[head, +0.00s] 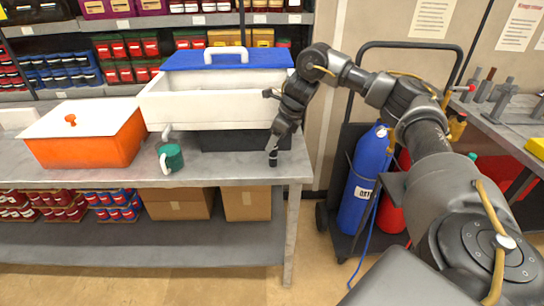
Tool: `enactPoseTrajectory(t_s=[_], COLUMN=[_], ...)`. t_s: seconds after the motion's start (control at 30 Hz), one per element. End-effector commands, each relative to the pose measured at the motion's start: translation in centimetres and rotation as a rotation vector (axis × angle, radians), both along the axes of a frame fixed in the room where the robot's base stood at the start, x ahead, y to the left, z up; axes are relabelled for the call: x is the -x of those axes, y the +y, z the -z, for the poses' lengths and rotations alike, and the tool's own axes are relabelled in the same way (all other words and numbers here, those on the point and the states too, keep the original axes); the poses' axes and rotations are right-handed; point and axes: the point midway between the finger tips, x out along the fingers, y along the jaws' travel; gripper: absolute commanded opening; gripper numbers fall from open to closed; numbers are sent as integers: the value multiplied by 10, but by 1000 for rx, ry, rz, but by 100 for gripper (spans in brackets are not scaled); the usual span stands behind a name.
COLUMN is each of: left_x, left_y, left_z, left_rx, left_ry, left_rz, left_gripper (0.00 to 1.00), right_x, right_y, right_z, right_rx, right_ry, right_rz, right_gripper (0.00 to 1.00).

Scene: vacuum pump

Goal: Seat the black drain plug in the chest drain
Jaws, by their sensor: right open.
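The white chest (215,108) stands on the metal bench with its blue lid (225,58) raised behind it. A short pale spout (167,131), which looks like the drain, sticks out low at its front left. A small black piece, seemingly the drain plug (273,160), is upright on the bench near its right front corner. My right gripper (272,150) points down at the plug, open, with its fingertips at or just above it. Whether the fingers surround the plug is too small to tell. My left gripper is out of view.
An orange box with a white lid (85,133) is at the left. The bench front (225,172) between mug and plug is clear. A blue gas cylinder (368,177) stands on a cart right of the bench.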

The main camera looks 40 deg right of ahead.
Motion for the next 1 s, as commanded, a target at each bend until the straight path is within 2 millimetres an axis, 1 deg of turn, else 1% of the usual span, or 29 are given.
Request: enactPoseTrajectory(t_s=[0.1,0.2,0.3,0.47,0.6,0.7,0.9,0.93,1.0], left_x=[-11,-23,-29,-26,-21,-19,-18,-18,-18], left_y=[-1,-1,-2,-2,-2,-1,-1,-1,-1], left_z=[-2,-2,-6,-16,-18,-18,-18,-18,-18], left_rx=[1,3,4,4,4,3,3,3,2], left_ry=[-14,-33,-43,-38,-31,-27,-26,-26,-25], left_rz=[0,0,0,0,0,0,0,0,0], left_gripper=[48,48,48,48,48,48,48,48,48], right_x=[-1,-1,-3,-10,-16,-18,-18,-18,-18], right_y=[0,-1,-1,-1,1,2,2,2,2], right_z=[7,8,12,34,51,56,57,57,57], right_rx=[0,1,0,2,1,1,0,0,0], right_ry=[0,0,1,5,2,0,-1,-1,-1], right_rz=[2,4,3,5,5,6,6,6,6], right_gripper=[52,52,52,52,52,52,52,49,40])
